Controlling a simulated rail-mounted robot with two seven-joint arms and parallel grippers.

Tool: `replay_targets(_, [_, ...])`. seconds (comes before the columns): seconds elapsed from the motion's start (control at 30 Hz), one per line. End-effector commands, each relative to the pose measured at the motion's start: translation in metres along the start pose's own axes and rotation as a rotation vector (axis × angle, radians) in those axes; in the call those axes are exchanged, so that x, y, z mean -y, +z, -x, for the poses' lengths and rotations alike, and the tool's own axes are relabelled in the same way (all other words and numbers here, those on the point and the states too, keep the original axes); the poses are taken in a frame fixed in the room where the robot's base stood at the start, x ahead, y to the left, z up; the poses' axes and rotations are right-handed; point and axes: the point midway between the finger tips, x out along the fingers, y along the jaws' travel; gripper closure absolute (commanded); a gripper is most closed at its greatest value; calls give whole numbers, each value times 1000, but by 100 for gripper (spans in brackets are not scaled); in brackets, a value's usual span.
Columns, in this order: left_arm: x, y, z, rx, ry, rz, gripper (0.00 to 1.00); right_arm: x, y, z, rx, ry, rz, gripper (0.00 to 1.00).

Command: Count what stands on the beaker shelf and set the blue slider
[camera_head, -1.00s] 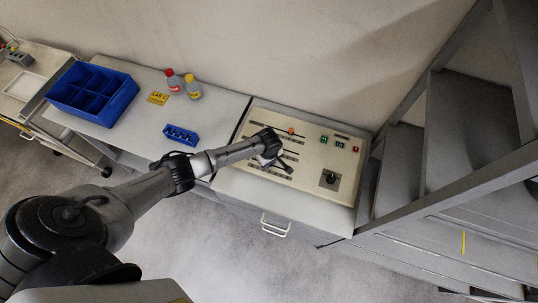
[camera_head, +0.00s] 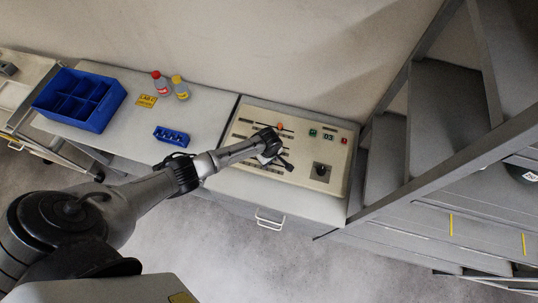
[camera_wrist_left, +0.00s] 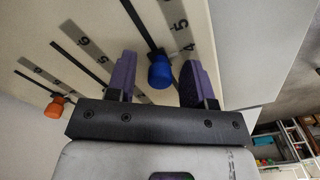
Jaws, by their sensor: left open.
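The blue slider knob (camera_wrist_left: 160,73) shows in the left wrist view on a dark slot with 4 and 5 marked beside it. My left gripper (camera_wrist_left: 158,78) is open, with one purple finger on each side of the knob; I cannot tell whether either touches it. In the head view the left gripper (camera_head: 280,160) is over the beige control panel (camera_head: 305,178) and hides part of its sliders. An orange knob (camera_wrist_left: 56,107) sits on another slot. No beakers can be made out. My right gripper is not in view.
A grey open-framed rack (camera_head: 425,110) stands right of the panel. To its left, a table holds a blue divided bin (camera_head: 80,97), a small blue rack (camera_head: 172,135), a red-capped bottle (camera_head: 159,83), a yellow-capped bottle (camera_head: 180,88) and a yellow sign (camera_head: 147,101). A panel dial (camera_head: 321,171) is right of my gripper.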

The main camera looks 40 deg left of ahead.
Motion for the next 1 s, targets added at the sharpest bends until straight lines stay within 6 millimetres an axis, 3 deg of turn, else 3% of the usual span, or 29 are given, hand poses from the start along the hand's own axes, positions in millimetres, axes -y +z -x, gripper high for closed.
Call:
replay_targets(0.27, [0,0,15,1,1,0,52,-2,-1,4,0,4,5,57])
replay_targets(0.7, [0,0,98,0,3,-1,52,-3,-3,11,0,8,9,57])
replay_targets(1.0, [0,0,132,0,0,1,52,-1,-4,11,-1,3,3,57])
